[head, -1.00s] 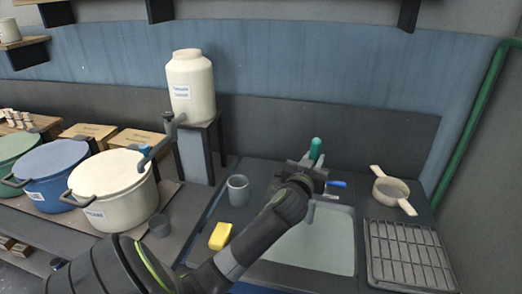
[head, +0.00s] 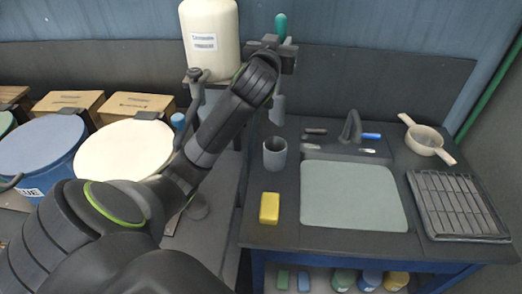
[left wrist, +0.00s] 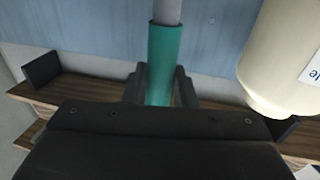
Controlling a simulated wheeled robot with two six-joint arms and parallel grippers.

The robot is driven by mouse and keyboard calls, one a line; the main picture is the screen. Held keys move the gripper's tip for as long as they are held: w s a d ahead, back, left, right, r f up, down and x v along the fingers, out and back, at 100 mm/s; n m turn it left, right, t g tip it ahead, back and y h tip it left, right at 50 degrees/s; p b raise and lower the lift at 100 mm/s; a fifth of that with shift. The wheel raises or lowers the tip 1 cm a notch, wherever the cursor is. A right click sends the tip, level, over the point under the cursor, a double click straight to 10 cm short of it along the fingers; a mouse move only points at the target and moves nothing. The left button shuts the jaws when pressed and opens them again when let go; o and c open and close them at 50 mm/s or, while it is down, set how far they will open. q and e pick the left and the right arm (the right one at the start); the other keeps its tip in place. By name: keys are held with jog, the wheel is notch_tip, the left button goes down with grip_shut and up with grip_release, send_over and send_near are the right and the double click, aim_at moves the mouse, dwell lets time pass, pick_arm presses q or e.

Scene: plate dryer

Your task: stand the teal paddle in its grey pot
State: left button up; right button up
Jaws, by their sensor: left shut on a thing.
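My left gripper (head: 277,48) is shut on the teal paddle (head: 281,25) and holds it roughly upright above the back left part of the counter. The paddle's teal grip rises above the jaws, and its grey lower end shows below them. In the left wrist view, the teal grip (left wrist: 161,62) lies between the two fingers (left wrist: 160,88), with a grey shaft beyond. The grey pot (head: 275,153) stands upright and open on the counter's left side, below and apart from the paddle. My right gripper is not in view.
A yellow sponge (head: 269,208) lies in front of the pot. The sink (head: 350,195) and faucet (head: 351,125) are to the right, with a strainer (head: 424,140) and wire rack (head: 457,205) farther right. A cream dispenser (head: 209,38) stands behind my left arm.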

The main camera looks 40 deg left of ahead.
aim_at(277, 107)
pick_arm(q)
notch_tip(277, 107, down, 13)
jog(key=shift+d+f+p, duration=0.15)
jog(key=shift+p, duration=0.6)
notch_tip(277, 107, down, 4)
jog(key=shift+f, duration=0.2)
jog(key=shift+f, duration=0.15)
jog(key=o, duration=1)
